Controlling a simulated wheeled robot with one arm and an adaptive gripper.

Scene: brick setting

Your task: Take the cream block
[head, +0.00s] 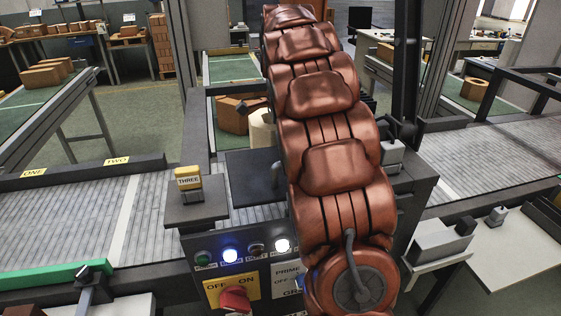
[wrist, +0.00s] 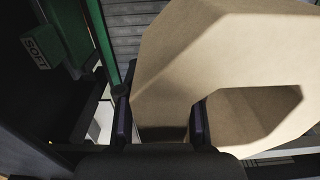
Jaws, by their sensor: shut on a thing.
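The cream block (wrist: 185,75) fills much of the wrist view. It is a chunky angular piece with a wide opening at its right side. My gripper (wrist: 161,122) has a dark finger on each side of the block's near wall and is shut on it. In the head view a pale cream piece (head: 262,131) shows just left of my arm, mostly hidden behind it. My gripper cannot be made out clearly in the head view.
A brown block (head: 232,116) lies beside the cream piece. A control panel with an OFF/ON sign (head: 232,290) and red knob stands in front. A yellow block marked THREE (head: 188,178) sits on a small stand. Roller conveyors (head: 65,220) run to both sides.

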